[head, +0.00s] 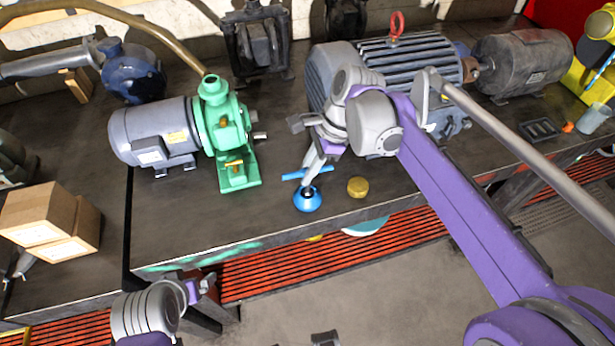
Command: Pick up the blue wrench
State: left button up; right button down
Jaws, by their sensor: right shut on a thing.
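The blue wrench (291,177) shows as a short blue bar across the fingertips of my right gripper (309,172), over the front part of the dark workbench (190,215). My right gripper points down and is shut on the wrench; its fingers hide part of it. A round blue piece (307,203) with a dark centre shows just below the fingertips. I cannot tell whether it is joined to the bar. My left gripper (205,285) is at the lower left, in front of the bench edge and away from the wrench. Its jaw opening is not clear.
A brass-coloured disc (357,187) lies right of the wrench. A grey motor with a green pump (225,125) stands to the left, and a large grey-blue motor (420,65) stands behind. Cardboard boxes (45,215) sit far left. The bench is clear between the pump and wrench.

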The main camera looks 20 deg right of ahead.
dwell(0.8)
notch_tip(320, 180, up, 10)
jog(key=shift+r+p, duration=0.1)
jog(key=shift+p, duration=0.2)
jog(key=c, duration=1.5)
grip_release()
grip_shut()
